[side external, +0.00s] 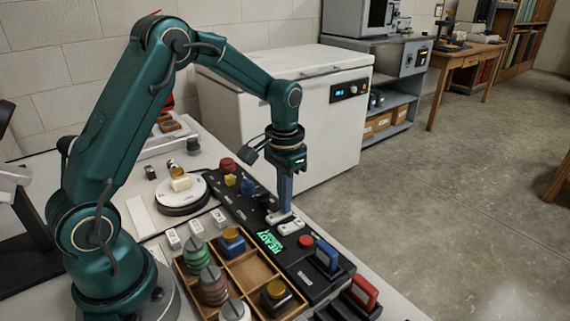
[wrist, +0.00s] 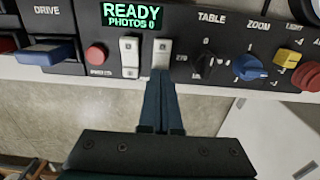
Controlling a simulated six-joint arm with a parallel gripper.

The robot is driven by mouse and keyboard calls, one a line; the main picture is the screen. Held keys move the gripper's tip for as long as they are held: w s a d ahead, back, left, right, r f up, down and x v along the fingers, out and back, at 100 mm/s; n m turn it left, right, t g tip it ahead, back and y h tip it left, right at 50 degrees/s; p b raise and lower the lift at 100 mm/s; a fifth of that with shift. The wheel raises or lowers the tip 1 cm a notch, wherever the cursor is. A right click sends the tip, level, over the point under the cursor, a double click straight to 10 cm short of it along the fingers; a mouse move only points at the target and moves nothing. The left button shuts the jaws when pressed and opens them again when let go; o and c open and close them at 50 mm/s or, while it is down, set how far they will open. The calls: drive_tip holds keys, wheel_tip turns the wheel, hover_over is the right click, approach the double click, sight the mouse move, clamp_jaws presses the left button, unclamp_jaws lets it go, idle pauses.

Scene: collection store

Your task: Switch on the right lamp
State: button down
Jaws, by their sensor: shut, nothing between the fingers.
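Two white rocker switches sit side by side on the black control panel (side external: 318,263). In the wrist view they are the left rocker (wrist: 130,57) and the right rocker (wrist: 161,53), just below the green display (wrist: 131,15) reading READY, PHOTOS 0. My gripper (wrist: 161,76) is shut and empty, its tips at the near end of the right rocker and covering part of it; I cannot tell whether they touch. In the side view my gripper (side external: 285,208) points straight down over the rockers. Which way each rocker is tipped is unclear.
Beside the rockers are a red button (wrist: 96,54), a blue DRIVE lever (wrist: 47,52), a black TABLE knob (wrist: 205,66) and a blue ZOOM knob (wrist: 249,67). A wooden tray (side external: 248,271) with knob-like pieces and a round turntable (side external: 184,207) stand near the panel.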

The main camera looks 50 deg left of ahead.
drive_tip(key=shift+r, duration=3.4)
drive_tip(key=s+d+r+t, duration=0.4)
drive_tip(key=s+r, duration=0.3)
drive_tip(key=r, duration=0.2)
drive_tip(key=s+d+f+t, duration=0.1)
drive_tip(key=s+d+f, duration=0.1)
drive_tip(key=s, duration=0.7)
drive_tip(key=shift+f+t, duration=0.3)
drive_tip(key=shift+f, duration=0.6)
